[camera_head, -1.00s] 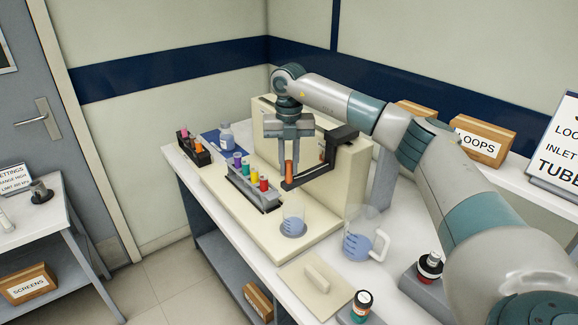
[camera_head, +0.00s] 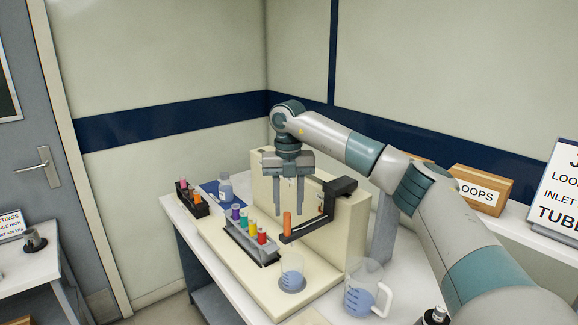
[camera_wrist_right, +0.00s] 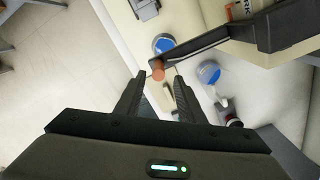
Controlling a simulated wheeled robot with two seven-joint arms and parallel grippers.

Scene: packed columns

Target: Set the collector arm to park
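The collector arm (camera_head: 305,229) is a black bar that reaches out from a bracket on the cream machine (camera_head: 355,218) toward the front left. An upright orange post (camera_head: 287,222) stands at its free end. My right gripper (camera_head: 288,209) points down just above the post, its fingers apart on either side of the post's line. In the right wrist view the orange post (camera_wrist_right: 158,72) shows between and just beyond the open fingertips (camera_wrist_right: 160,78), with nothing gripped. Any park marking is too small to tell. My left gripper is not in view.
A rack of coloured-cap tubes (camera_head: 250,243) stands left of the collector arm. A beaker (camera_head: 292,273) stands below its tip and a jug (camera_head: 366,288) to the right. A LOOPS box (camera_head: 480,190) sits on the right.

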